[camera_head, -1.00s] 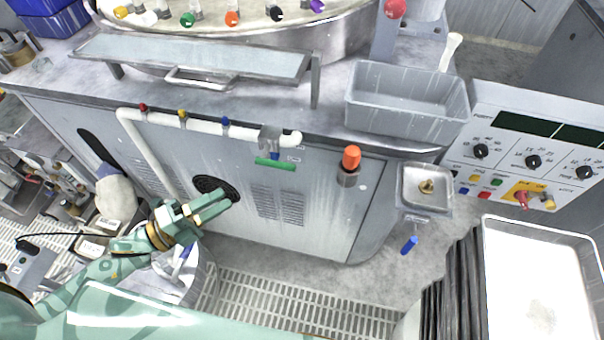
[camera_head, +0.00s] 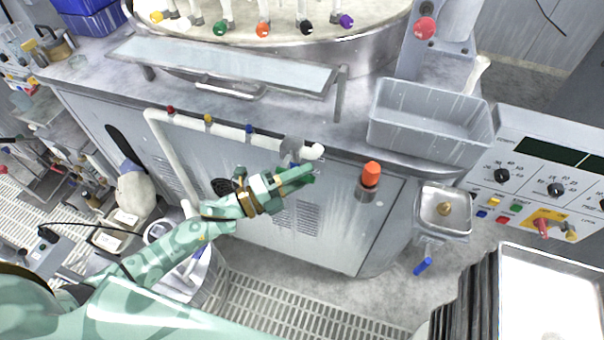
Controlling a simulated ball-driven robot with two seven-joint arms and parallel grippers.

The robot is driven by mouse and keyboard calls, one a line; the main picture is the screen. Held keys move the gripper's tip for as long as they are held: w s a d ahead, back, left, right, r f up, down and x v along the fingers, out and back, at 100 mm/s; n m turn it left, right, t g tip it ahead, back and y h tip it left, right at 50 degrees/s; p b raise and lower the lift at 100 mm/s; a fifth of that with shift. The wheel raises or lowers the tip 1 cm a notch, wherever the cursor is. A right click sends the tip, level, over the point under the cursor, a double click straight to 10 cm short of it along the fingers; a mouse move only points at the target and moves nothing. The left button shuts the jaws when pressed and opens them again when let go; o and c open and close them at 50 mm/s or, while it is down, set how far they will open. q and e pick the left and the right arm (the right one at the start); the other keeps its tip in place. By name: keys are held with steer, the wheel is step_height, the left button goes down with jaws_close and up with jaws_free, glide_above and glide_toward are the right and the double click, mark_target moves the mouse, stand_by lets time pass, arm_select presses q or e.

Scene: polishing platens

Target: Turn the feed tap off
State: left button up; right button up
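The feed tap (camera_head: 292,148) sits near the right end of the white pipe on the front of the grey machine cabinet. Whether the fingers touch or enclose the handle cannot be told. My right gripper is not in view.
Small red, yellow and blue valves (camera_head: 249,129) line the white pipe (camera_head: 180,118). An orange knob (camera_head: 371,175) sticks out right of the tap. A grey bin (camera_head: 430,125) stands on the worktop above. A small steel basin (camera_head: 444,210) and control panel (camera_head: 545,175) are at right.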

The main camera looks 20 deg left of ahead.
arm_select(q)
steer(key=shift+w+d, duration=0.1)
steer(key=shift+d, duration=0.05)
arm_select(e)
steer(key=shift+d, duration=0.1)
arm_select(q)
jaws_close()
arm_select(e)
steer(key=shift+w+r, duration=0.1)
